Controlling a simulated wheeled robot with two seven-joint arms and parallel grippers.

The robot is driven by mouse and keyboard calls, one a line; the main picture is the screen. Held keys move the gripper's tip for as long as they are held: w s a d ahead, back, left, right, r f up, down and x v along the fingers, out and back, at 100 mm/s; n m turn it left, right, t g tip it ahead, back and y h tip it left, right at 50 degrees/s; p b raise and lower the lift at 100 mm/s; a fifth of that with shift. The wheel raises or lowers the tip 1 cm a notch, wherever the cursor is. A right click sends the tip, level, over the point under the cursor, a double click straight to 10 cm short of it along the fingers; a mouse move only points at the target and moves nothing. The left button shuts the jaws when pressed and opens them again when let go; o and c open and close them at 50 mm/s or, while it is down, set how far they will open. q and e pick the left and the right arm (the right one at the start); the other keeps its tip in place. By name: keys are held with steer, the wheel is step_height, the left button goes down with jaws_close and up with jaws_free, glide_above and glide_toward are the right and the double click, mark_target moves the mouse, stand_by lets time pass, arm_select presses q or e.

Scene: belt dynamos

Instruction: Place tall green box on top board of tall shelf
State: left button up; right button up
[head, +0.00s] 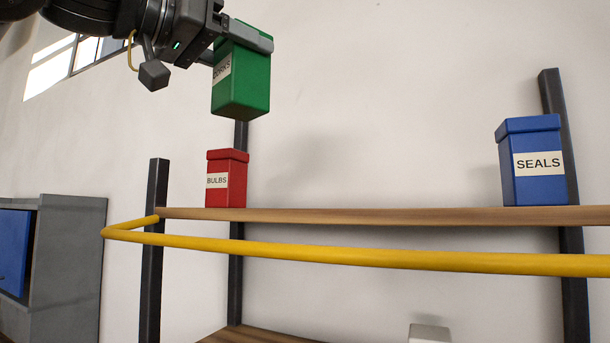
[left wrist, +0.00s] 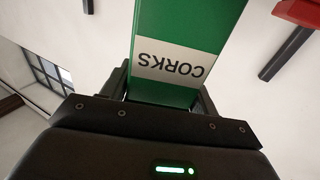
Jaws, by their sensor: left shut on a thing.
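The tall green box (head: 241,84) has a white label and hangs in the air in the head view, above and slightly right of the red box. In the left wrist view the green box (left wrist: 178,25) shows its label, CORKS. My left gripper (head: 243,38) is shut on its upper end. The tall shelf's top board (head: 380,216) is wooden and lies below the green box, with a clear gap between them. My right gripper is in neither view.
A red box (head: 226,178) labelled BULBS stands at the board's left end. A blue box (head: 534,162) labelled SEALS stands at the right. The board between them is free. A yellow rail (head: 340,254) runs before the board. A grey cabinet (head: 68,265) stands at left.

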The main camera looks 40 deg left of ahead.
arm_select(q)
steer(key=w+a+f+p, duration=0.1)
steer(key=w+a+f, duration=0.1)
steer(key=w, duration=0.3)
steer(key=w+a+f+p, duration=0.1)
steer(key=w+f+p, duration=0.1)
steer(key=w, duration=0.4)
steer(key=a+f, duration=0.1)
steer(key=f, duration=0.1)
steer(key=w+f+p, duration=0.1)
steer(key=f, duration=0.2)
steer(key=w+a+f+p, duration=0.1)
steer(key=f, duration=0.2)
steer(key=shift+a+f, duration=0.25)
steer(key=shift+a, duration=0.1)
steer(key=shift+w+d+f, duration=0.1)
steer(key=shift+w+d, duration=0.05)
steer(key=shift+w, duration=0.15)
steer(key=shift+d+f, duration=0.1)
steer(key=o, duration=0.8)
steer(key=shift+c, duration=0.2)
steer(key=o, duration=0.4)
steer(key=shift+s, duration=0.1)
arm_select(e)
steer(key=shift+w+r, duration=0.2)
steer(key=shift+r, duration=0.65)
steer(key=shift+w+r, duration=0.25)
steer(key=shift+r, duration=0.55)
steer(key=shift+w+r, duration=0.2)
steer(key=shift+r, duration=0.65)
